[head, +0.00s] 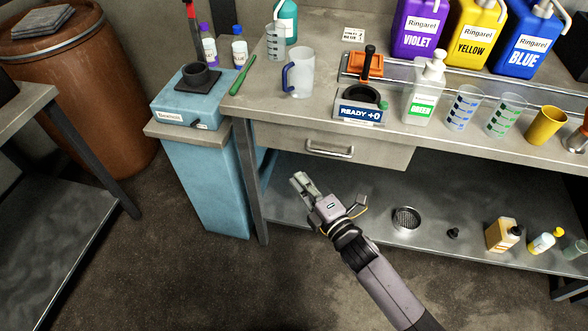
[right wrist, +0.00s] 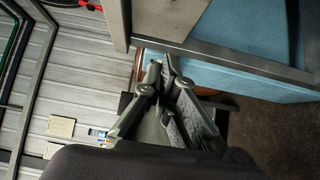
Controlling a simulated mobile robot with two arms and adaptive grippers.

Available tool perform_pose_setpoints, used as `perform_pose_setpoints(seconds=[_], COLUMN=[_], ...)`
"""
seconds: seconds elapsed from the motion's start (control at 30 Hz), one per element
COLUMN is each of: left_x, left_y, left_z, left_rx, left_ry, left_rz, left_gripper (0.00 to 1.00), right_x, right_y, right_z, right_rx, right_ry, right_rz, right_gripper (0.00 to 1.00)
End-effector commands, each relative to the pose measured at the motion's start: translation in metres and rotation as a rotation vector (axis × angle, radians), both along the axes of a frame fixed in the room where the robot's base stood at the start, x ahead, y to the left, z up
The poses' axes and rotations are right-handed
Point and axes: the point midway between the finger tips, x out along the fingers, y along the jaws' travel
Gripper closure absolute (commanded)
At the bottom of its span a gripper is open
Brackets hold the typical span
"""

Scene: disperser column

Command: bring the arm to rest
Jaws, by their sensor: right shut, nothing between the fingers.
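My right arm comes in from the bottom right of the head view. Its gripper (head: 300,181) hangs in front of the workbench, below the drawer's height and over the floor side. In the right wrist view the fingers (right wrist: 162,66) are together at the tips, with nothing between them. The gripper appears apart from the bench and the blue cabinet (head: 206,185). My left gripper is not in either view.
The workbench (head: 240,102) carries a jug (head: 299,73), a green-label bottle (head: 424,92), beakers and coloured canisters. A drawer handle (head: 330,149) sticks out at its front. A lower shelf (head: 375,213) holds small bottles. Floor (head: 180,275) is free at lower left.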

Motion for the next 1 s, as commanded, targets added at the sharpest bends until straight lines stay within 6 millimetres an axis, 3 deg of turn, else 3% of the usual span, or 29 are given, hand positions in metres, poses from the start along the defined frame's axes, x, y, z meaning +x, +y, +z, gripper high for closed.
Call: perform_pose_setpoints(seconds=[0.27,0.37,0.47,0.57,0.67,0.8,0.87,1.0], left_x=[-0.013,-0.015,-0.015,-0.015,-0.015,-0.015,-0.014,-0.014], left_y=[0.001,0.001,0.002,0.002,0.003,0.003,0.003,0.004], left_z=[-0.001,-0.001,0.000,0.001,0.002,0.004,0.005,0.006], left_rx=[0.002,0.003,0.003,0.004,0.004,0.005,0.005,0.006], left_ry=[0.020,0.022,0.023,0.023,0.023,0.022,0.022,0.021], left_rz=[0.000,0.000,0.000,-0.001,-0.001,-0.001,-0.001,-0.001], left_gripper=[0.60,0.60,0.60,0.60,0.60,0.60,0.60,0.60], right_x=[-0.005,-0.006,-0.012,-0.029,-0.058,-0.118,-0.149,-0.232], right_y=[-0.003,-0.009,-0.023,-0.044,-0.068,-0.100,-0.112,-0.137], right_z=[-0.001,-0.021,-0.066,-0.132,-0.200,-0.285,-0.317,-0.381], right_rx=[0.001,0.021,0.076,0.164,0.262,0.396,0.452,0.574], right_ry=[0.004,0.060,0.194,0.388,0.590,0.850,0.952,1.169], right_rz=[-0.001,-0.019,-0.064,-0.149,-0.258,-0.436,-0.521,-0.742], right_gripper=[1.00,1.00,1.00,1.00,1.00,1.00,1.00,1.00])
